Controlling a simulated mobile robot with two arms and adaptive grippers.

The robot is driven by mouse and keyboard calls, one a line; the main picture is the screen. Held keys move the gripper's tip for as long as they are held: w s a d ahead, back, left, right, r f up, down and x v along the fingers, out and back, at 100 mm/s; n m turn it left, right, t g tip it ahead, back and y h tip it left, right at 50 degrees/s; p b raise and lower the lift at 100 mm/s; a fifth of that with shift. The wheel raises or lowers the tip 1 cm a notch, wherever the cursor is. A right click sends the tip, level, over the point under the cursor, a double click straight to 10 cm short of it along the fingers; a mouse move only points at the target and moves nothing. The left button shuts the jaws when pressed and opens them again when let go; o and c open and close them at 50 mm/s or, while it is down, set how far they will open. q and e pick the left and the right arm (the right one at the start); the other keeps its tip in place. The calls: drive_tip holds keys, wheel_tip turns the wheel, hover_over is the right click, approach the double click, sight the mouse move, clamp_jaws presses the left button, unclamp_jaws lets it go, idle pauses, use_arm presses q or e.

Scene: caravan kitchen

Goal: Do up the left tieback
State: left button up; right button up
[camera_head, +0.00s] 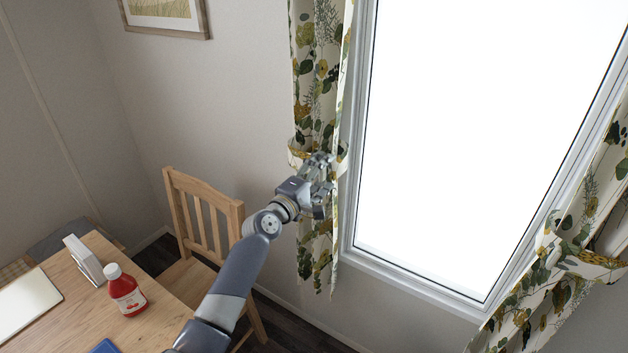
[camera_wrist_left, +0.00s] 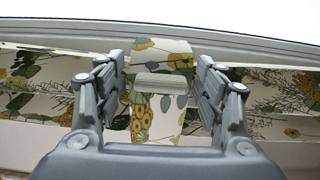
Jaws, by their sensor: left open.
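The left curtain (camera_head: 318,85), cream with green and yellow leaves, hangs at the left side of the window. The left tieback (camera_head: 296,154), a band of the same print, shows at the curtain about mid-height, partly hidden behind my gripper. My left gripper (camera_head: 322,170) is open in front of the curtain at the tieback. In the left wrist view the band (camera_wrist_left: 158,110) lies between the spread fingers, with a pale bar (camera_wrist_left: 162,82) across it. I see no finger clearly closed on it. Whether its ends are joined cannot be told. My right gripper is out of view.
A wooden chair (camera_head: 203,207) stands below and left of the curtain. The table (camera_head: 160,318) at lower left holds a red bottle (camera_head: 126,292) and a napkin holder (camera_head: 84,260). The right curtain (camera_head: 588,225) is gathered at the window's right side.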

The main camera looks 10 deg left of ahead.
use_arm(q)
drive_tip(key=v, duration=1.2)
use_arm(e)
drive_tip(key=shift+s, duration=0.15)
use_arm(q)
drive_tip(key=shift+w, duration=0.1)
